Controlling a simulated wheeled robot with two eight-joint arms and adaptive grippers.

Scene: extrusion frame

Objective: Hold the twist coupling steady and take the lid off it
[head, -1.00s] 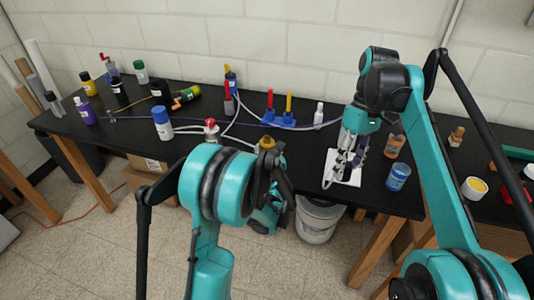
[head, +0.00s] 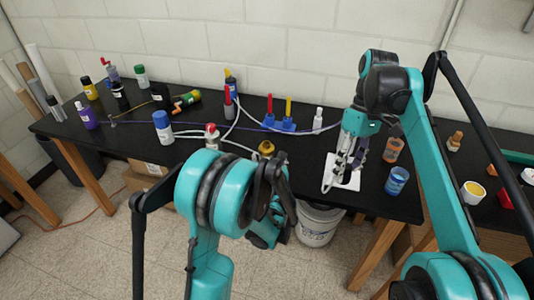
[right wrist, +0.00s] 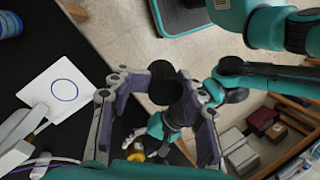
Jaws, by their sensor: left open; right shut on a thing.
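My right gripper (head: 350,158) is over the white pad (head: 329,179) near the table's front edge. In the right wrist view its two fingers (right wrist: 160,100) are on either side of a dark cylinder (right wrist: 161,88), which it holds. This looks like the twist coupling; I cannot tell its lid from its body. The white pad with a blue ring (right wrist: 64,89) is left of the fingers in that view. My left gripper (head: 263,238) is low in front of the table, partly hidden by its own arm, open and apart from the cylinder.
A yellow-topped item (head: 266,147) is at the front edge. A blue cup (head: 397,180) and an orange jar (head: 393,150) stand right of the pad. A blue rack (head: 279,124), a white bottle (head: 318,119) and pale hoses are behind. A white bucket (head: 315,225) is below the table.

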